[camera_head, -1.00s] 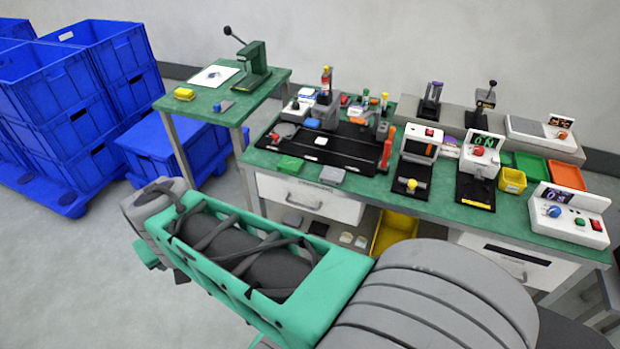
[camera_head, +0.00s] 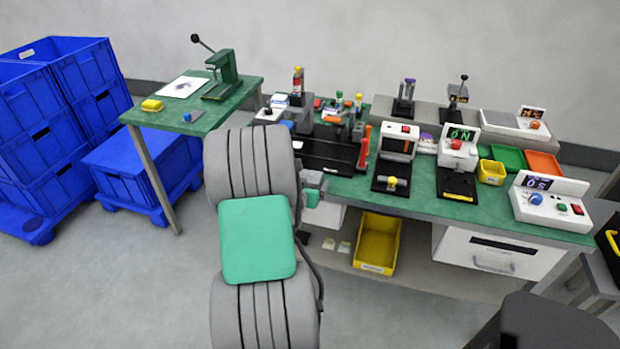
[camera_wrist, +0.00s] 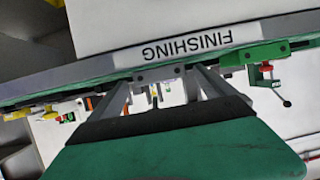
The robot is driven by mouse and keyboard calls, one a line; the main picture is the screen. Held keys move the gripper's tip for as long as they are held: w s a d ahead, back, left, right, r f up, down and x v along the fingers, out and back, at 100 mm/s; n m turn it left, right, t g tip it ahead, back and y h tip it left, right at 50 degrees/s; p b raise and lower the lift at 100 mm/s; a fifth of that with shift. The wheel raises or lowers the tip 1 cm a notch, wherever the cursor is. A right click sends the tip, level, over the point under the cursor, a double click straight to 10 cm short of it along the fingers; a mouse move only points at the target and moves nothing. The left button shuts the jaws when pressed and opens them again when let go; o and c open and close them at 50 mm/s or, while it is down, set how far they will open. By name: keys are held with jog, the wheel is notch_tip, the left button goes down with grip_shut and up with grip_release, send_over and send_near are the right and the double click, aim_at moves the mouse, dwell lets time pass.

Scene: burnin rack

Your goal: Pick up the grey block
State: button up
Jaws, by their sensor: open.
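I cannot make out the grey block for certain now. A flat grey piece showed on the main green bench (camera_head: 460,212) near its front edge a second ago, and my arm now covers that spot. A small blue-grey piece (camera_head: 190,116) lies on the small green side table (camera_head: 212,118); I cannot tell whether it is the block. My gripper (camera_wrist: 165,84) is open in the wrist view, with its two grey fingers apart and no block visible between them. In the head view it is mostly hidden behind my arm.
Blue crates (camera_head: 62,185) are stacked at the left. A yellow bin (camera_head: 377,243) sits under the bench. White devices (camera_head: 545,205) crowd its right. Open floor lies in front.

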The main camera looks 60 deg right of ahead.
jog(key=shift+d+f, duration=0.1)
jog(key=shift+d, duration=0.2)
jog(key=shift+w, duration=0.1)
jog(key=c, duration=1.5)
